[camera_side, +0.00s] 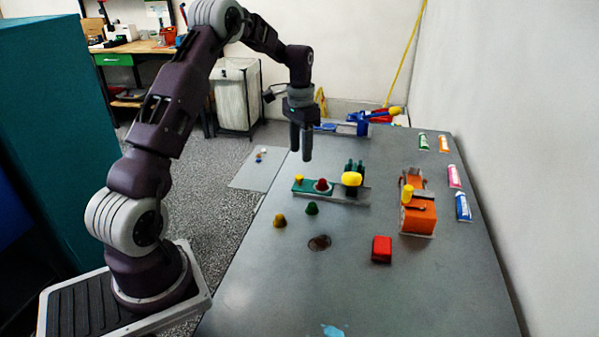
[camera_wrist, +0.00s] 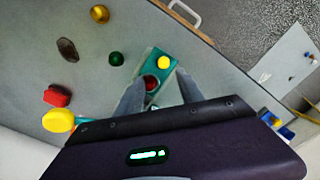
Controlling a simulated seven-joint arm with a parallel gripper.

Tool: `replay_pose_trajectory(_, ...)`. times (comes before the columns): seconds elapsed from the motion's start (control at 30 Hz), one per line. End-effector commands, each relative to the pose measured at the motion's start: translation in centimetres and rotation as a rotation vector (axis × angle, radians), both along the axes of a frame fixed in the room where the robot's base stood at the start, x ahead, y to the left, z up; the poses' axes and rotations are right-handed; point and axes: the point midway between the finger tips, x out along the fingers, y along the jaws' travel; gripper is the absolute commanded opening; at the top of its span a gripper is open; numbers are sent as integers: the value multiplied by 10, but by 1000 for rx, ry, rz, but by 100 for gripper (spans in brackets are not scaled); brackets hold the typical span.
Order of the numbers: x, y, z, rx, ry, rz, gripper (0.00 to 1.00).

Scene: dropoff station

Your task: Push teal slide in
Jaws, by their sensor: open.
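The teal slide (camera_side: 309,187) is a flat teal piece on a low grey rail, with a small yellow knob (camera_side: 298,179) at its left end and a red cone (camera_side: 322,185) on it. At the rail's right end stands a dark green bracket with a large yellow knob (camera_side: 352,179). My gripper (camera_side: 301,158) is open, empty and points down above the slide's left part, apart from it. In the wrist view its fingers (camera_wrist: 160,82) show on either side of the teal slide (camera_wrist: 157,72). The bracket end is mostly hidden there.
Blue (camera_side: 360,122) and orange (camera_side: 418,215) fixtures stand behind and to the right. A yellow cone (camera_side: 280,221), green cone (camera_side: 312,208), dark oval (camera_side: 319,243) and red block (camera_side: 382,249) lie in front. Several tubes line the right edge. The front of the table is mostly clear.

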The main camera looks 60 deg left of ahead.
Motion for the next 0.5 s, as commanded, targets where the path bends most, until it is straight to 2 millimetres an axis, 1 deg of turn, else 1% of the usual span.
replay_pose_trajectory(0.03, 0, 7, -10, -6, 8, 2, 45)
replay_pose_trajectory(0.1, 1, 10, -19, -10, 12, 1, 45)
replay_pose_trajectory(0.17, 0, 10, -28, -11, 14, 0, 45)
replay_pose_trajectory(0.3, 0, 9, -56, -11, 14, 0, 45)
replay_pose_trajectory(0.4, 0, 9, -73, -10, 13, -1, 45)
replay_pose_trajectory(0.5, 1, 9, -82, -9, 12, -1, 45)
